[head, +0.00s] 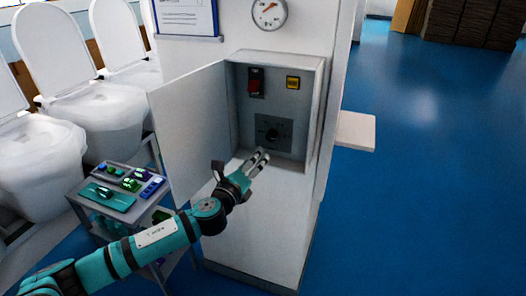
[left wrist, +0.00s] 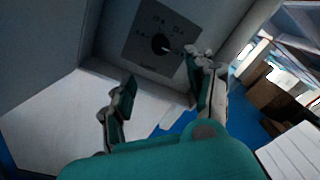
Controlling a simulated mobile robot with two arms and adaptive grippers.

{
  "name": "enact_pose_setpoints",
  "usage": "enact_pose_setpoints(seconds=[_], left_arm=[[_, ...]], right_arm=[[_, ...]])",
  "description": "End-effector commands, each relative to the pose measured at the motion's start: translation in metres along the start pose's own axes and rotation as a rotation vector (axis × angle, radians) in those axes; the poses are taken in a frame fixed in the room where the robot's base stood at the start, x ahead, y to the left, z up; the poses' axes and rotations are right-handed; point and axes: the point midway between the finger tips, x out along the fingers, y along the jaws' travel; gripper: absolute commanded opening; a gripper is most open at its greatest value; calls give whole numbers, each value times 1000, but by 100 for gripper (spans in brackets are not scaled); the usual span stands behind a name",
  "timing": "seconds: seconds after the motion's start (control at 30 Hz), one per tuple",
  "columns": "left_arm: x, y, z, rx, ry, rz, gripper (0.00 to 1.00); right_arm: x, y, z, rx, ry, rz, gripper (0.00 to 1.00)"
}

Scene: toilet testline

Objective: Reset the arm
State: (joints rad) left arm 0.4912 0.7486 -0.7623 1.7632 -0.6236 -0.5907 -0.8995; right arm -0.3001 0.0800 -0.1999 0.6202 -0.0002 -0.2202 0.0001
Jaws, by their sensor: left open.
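My left gripper (head: 257,163) is at the lower front of an open control box (head: 313,110), just below a dark rotary knob (head: 271,134) on a grey plate. In the left wrist view the two fingers (left wrist: 160,90) stand apart with nothing between them. The knob (left wrist: 160,42) shows ahead of them, apart from the fingertips. My right gripper is not in view.
The box door (head: 190,125) stands open to the left. A red switch (head: 256,81) and a yellow button (head: 293,83) sit above the knob. A cart (head: 150,205) with parts and white toilets (head: 85,108) stand at left. The blue floor (head: 430,180) at right is clear.

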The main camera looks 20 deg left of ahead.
Motion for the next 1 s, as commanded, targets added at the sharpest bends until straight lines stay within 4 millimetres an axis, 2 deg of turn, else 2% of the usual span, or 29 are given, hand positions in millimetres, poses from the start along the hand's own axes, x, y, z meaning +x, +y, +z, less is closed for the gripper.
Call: enact_pose_setpoints(seconds=[0.17, 0.27, 0.37, 0.4, 0.53, 0.7, 0.77, 0.87, 1.0], left_arm=[[1, 7, -6, -18, 7, 13, 55], [2, 37, -27, -90, 29, 67, 55], [-1, 89, -64, -225, 62, 165, 55], [-5, 114, -82, -290, 73, 214, 55], [-27, 192, -142, -510, 98, 379, 55], [-77, 283, -223, -780, 94, 598, 55], [-101, 312, -251, -870, 84, 675, 55], [-145, 355, -297, -1013, 53, 805, 55], [-216, 404, -360, -1202, -12, 986, 55]], right_arm=[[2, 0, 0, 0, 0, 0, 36], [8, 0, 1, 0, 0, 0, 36], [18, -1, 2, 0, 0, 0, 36], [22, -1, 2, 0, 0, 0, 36], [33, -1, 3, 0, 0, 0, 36], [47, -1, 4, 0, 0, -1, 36], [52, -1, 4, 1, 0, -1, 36], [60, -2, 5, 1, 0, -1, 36], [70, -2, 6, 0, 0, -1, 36]])
